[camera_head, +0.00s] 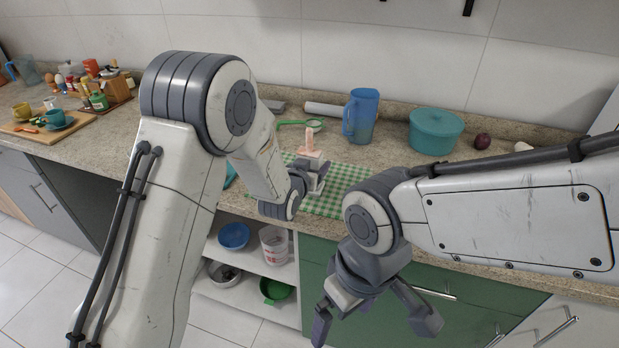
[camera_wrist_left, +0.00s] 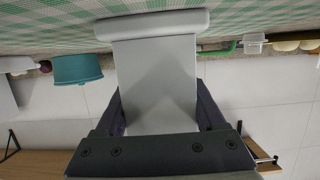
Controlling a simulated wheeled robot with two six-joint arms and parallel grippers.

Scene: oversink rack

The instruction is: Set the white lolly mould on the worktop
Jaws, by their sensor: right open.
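The white lolly mould (camera_wrist_left: 155,80) fills the middle of the left wrist view, a pale block with a wider flange at its end by the checked cloth. My left gripper (camera_head: 312,178) has its dark fingers on either side of the mould and looks shut on it. The flange is at or just above the green checked cloth (camera_head: 345,178) on the worktop (camera_head: 380,150); I cannot tell whether it touches. In the head view my left gripper and forearm hide much of the mould. My right gripper (camera_head: 375,318) is open and empty, in front of the green cabinet.
A blue jug (camera_head: 361,115), a teal pot (camera_head: 435,131) and a dark onion (camera_head: 482,141) stand behind the cloth. A wooden board with cups (camera_head: 40,124) is at the left. Bowls (camera_head: 233,236) sit on shelves below.

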